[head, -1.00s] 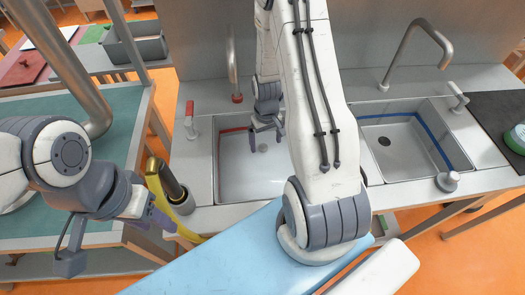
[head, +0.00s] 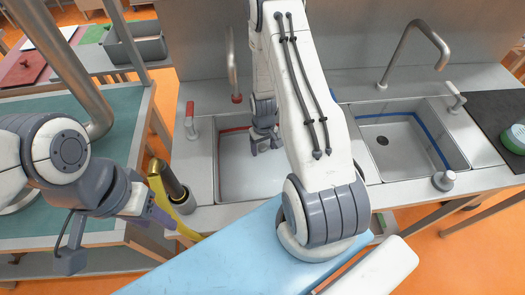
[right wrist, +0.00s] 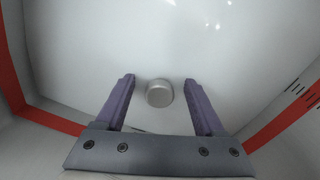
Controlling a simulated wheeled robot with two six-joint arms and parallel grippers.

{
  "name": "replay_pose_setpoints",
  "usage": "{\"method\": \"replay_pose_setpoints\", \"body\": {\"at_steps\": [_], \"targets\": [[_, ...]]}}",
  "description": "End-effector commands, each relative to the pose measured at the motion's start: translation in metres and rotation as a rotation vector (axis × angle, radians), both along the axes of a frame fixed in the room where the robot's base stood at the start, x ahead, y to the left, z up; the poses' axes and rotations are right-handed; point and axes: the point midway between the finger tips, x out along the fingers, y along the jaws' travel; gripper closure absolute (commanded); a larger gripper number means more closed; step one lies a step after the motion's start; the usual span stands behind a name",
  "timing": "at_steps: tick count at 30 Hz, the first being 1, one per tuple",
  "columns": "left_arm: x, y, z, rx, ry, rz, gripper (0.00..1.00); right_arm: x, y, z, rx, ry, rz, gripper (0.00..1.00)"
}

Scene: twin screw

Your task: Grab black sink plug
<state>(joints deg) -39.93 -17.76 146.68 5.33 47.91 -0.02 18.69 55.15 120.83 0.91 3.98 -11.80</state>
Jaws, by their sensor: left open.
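A round grey plug-like piece (right wrist: 159,93) sits on the white bottom of the left sink (head: 232,180), the one with a red stripe. It looks grey rather than black. In the right wrist view my right gripper (right wrist: 160,80) is open, its two purple fingers on either side of the piece, with a gap at each side. In the head view my right gripper (head: 264,142) is low in that sink and hides the piece. My left gripper (head: 115,240) is open and empty, at the left over the floor gap near the green-topped table.
The right sink (head: 420,165) has a blue stripe, a dark round drain (head: 382,141) and a grey knob (head: 444,180) on its front rim. A faucet (head: 232,70) and a red-topped lever (head: 190,118) stand by the left sink. Sink walls surround my right gripper.

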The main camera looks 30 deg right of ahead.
Motion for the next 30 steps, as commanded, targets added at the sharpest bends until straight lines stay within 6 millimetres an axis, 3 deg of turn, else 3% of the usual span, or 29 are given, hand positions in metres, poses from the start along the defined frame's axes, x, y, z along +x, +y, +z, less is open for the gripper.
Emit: {"method": "replay_pose_setpoints", "body": {"at_steps": [14,30], "targets": [[0.000,0.000,-0.002,0.000,0.000,0.000,0.50,0.001,0.000,0.010,0.000,-0.002,0.001,0.87],[0.000,0.000,-0.010,0.000,0.000,0.000,0.50,0.001,0.000,0.094,-0.001,-0.002,0.000,0.87]]}}
